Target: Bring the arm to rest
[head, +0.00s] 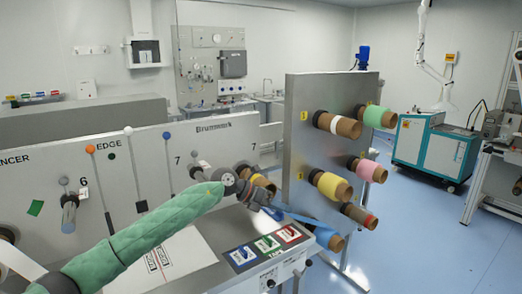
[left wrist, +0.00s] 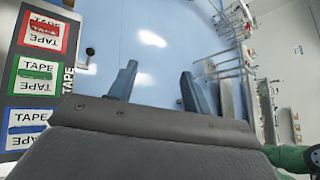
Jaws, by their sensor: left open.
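My left arm, in a green quilted sleeve, reaches in from the lower left in the head view. Its gripper (head: 274,211) is above the right end of the machine's front table, near the tape panel. In the left wrist view the gripper (left wrist: 157,78) shows two separated blue-grey fingers with blue floor between them and nothing held. The tape panel (head: 268,247) has blue, green and red tape labels; it also shows at the left of the left wrist view (left wrist: 35,85). My right arm and gripper are not in view.
A metal roll stand (head: 300,140) carries several coloured rolls on cores, right of the gripper. The machine's upright panel (head: 130,190) with knobbed levers stands behind the arm. Open blue floor (head: 430,230) lies to the right.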

